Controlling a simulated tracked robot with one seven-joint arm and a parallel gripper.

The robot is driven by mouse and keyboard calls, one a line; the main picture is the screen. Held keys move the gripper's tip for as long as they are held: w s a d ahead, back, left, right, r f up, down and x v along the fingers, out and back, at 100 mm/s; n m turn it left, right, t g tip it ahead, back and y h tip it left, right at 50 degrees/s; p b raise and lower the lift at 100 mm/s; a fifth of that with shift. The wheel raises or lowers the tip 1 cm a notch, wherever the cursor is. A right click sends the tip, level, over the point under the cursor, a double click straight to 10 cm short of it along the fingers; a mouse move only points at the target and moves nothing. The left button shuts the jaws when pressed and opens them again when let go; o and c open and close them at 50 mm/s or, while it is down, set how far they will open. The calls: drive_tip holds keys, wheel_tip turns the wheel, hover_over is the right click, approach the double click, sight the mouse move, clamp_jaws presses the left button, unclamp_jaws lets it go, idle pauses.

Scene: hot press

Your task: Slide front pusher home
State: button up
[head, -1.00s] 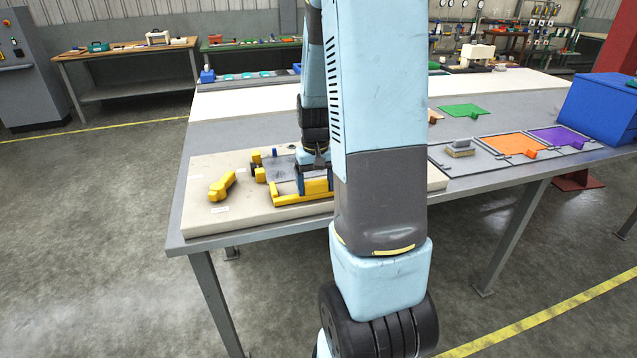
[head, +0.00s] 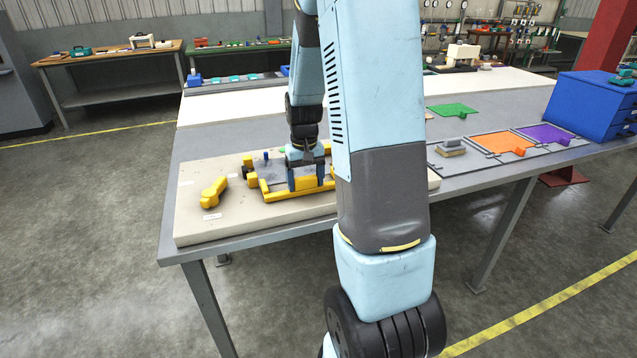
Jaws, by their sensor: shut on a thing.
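The front pusher, a yellow bar (head: 275,195), lies along the near side of the press fixture on a pale board. Its right end is hidden behind my arm. My gripper (head: 306,180) points down at the bar with its blue fingers shut on it. The fixture's grey plate (head: 263,174) lies just beyond the bar, and my gripper and arm cover part of it. From this angle I cannot tell whether the bar touches the plate's edge.
A loose yellow piece (head: 213,192) lies on the pale board (head: 195,228) left of the fixture. To the right are orange (head: 502,144) and purple (head: 545,134) mats and blue drawers (head: 595,104).

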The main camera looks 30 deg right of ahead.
sight(304, 177)
drive_tip(key=shift+w+r, duration=0.1)
drive_tip(key=shift+w, duration=0.2)
drive_tip(key=o, duration=1.3)
drive_tip(key=shift+w+d, duration=0.1)
drive_tip(key=shift+c, duration=0.2)
drive_tip(key=shift+o, duration=0.8)
wheel_tip(304, 177, up, 14)
drive_tip(key=shift+f, duration=0.2)
drive_tip(key=s+a+r+n+t, duration=0.1)
drive_tip(key=s+a+r, duration=0.3)
drive_tip(key=s, duration=0.7)
drive_tip(key=s+a+r+n+t, duration=0.1)
drive_tip(key=s+a+r+t, duration=0.3)
drive_tip(key=s+a, duration=0.4)
drive_tip(key=s+r, duration=0.1)
drive_tip(key=s, duration=0.2)
drive_tip(key=shift+s+a+r+t, duration=0.25)
drive_tip(key=shift+s+a+t, duration=0.05)
